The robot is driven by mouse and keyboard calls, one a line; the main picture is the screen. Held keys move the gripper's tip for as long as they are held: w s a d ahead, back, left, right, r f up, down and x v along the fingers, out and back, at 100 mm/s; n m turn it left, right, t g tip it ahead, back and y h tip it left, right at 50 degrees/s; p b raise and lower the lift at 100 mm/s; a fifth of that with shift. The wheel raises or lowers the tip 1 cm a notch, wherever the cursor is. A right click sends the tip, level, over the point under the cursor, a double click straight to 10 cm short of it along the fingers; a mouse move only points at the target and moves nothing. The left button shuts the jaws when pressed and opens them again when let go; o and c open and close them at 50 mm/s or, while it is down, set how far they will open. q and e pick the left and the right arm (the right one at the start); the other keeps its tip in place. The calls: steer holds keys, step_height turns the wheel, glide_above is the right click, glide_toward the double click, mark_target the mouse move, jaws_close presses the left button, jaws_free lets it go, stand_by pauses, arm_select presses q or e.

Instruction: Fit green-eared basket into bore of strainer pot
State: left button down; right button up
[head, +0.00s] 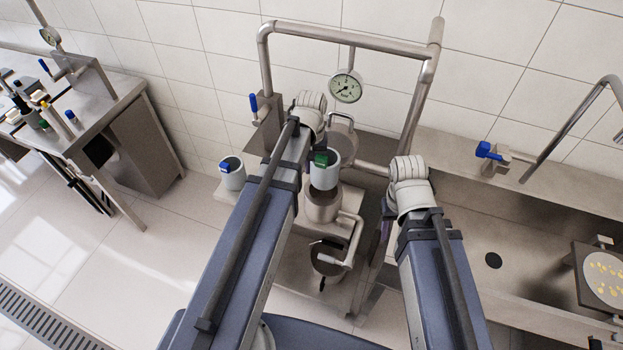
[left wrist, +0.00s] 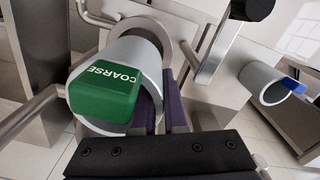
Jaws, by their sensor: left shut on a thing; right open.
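The green-eared basket (head: 325,176) is a pale grey cylinder with a green ear. Its ear reads COARSE in the left wrist view (left wrist: 105,95). My left gripper (left wrist: 166,95) has purple pads and is shut on the basket; the arm hides most of it in the head view. The steel strainer pot (head: 322,208) stands directly below the basket in the head view. The basket's lower end overlaps the pot's top there, and I cannot tell whether it is inside the bore. My right gripper (head: 383,230) is open, mostly hidden by its arm, right of the pot.
A blue-eared basket (head: 232,180) stands left of my left arm. A pipe frame with a gauge (head: 345,87) rises behind the pot. A lower steel vessel (head: 328,258) sits beneath it. A sink counter (head: 460,240) is on the right.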

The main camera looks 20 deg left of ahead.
arm_select(q)
step_height(320, 180, down, 4)
steer(key=b, duration=0.3)
steer(key=shift+r+b, duration=0.2)
steer(key=shift+b, duration=0.15)
steer(key=shift+f+b, duration=0.65)
steer(key=shift+r, duration=0.1)
steer(key=c, duration=1)
jaws_free()
steer(key=shift+o, duration=0.2)
